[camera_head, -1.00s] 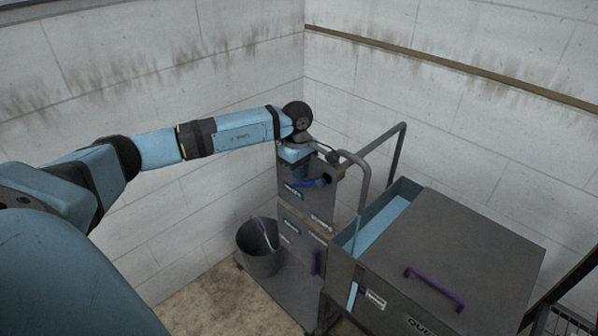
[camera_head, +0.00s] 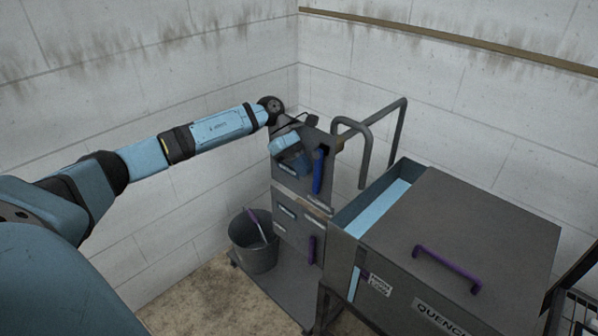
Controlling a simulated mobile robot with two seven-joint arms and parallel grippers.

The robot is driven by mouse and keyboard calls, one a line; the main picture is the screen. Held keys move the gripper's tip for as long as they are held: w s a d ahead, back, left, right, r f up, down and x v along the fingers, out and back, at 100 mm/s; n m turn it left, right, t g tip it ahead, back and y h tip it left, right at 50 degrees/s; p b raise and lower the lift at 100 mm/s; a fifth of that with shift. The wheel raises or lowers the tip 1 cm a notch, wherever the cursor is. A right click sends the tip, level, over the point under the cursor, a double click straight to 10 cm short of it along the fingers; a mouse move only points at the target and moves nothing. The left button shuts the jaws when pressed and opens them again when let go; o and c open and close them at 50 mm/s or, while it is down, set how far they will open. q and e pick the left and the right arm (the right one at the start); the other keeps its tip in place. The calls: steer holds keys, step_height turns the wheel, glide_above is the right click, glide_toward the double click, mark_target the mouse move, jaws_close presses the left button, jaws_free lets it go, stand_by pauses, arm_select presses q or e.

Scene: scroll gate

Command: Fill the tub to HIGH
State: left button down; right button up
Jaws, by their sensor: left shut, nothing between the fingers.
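The tub is a dark grey tank (camera_head: 345,244) marked "QUENCH", its lid covering most of the top. Light blue water (camera_head: 380,209) shows in the open strip at its left. A light blue upright gauge strip (camera_head: 354,283) is on its front beside a small label (camera_head: 380,286), too small to read surely. A blue lever (camera_head: 318,171) stands nearly upright on the grey cabinet (camera_head: 286,222) left of the tank. My left gripper (camera_head: 299,163) is shut and empty, just left of the lever; its fingertips are hard to make out. My right gripper is out of view.
Two bent grey pipes (camera_head: 388,140) rise behind the cabinet and tank. A bucket (camera_head: 252,258) holding a purple-handled tool stands at the cabinet's left. A purple handle (camera_head: 447,268) is on the lid, another (camera_head: 312,249) on the lower cabinet. Pale block walls close the corner.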

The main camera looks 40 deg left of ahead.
arm_select(q)
steer(key=shift+d+f+h+b, duration=0.4)
steer(key=shift+d+h+b, duration=0.25)
steer(key=shift+h+b, duration=0.5)
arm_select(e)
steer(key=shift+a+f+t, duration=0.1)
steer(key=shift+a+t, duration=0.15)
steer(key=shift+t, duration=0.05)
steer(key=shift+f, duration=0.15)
